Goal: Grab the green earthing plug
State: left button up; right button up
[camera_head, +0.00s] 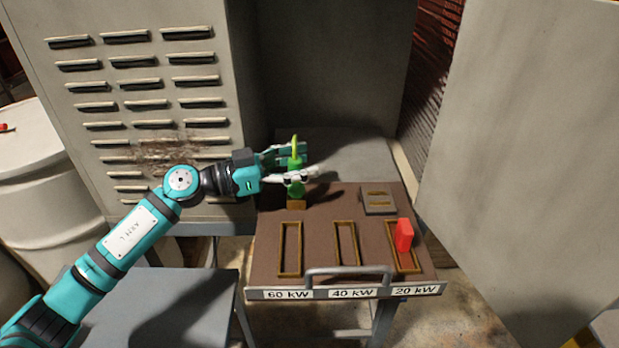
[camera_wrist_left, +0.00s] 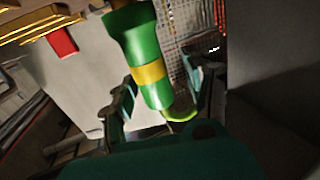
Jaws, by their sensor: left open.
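The green earthing plug (camera_head: 296,188) stands upright on a small brass base at the back left of the brown panel, with a yellow-green loop on top. My left gripper (camera_head: 296,164) reaches in from the left at the plug's upper part. Its jaws are open, with one finger behind the plug and one in front. In the left wrist view the plug (camera_wrist_left: 144,65), green with a yellow band, extends between the two open fingers (camera_wrist_left: 160,105). I cannot tell whether either finger touches it. My right gripper is not in view.
The brown panel (camera_head: 318,262) has brass-framed slots above labels 60 kW, 40 kW and 20 kW, and a front handle (camera_head: 347,271). A red block (camera_head: 404,235) stands at the 20 kW slot. A louvred cabinet (camera_head: 140,75) and a grey door (camera_head: 530,150) flank it.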

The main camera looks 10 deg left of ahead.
pick_arm(q)
jog(key=shift+s+a, duration=0.1)
jog(key=shift+s+a+r, duration=0.15)
jog(key=shift+s+a, duration=0.05)
jog(key=shift+s+a+r, duration=0.1)
jog(key=shift+s+a, duration=0.05)
jog(key=shift+s, duration=0.05)
jog(key=shift+c, duration=0.7)
jog(key=shift+w, duration=0.1)
jog(key=c, duration=0.4)
jog(key=shift+w, duration=0.1)
jog(key=c, duration=0.5)
grip_shut()
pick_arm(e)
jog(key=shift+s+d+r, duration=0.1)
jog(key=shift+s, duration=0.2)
pick_arm(q)
jog(key=shift+d, duration=0.2)
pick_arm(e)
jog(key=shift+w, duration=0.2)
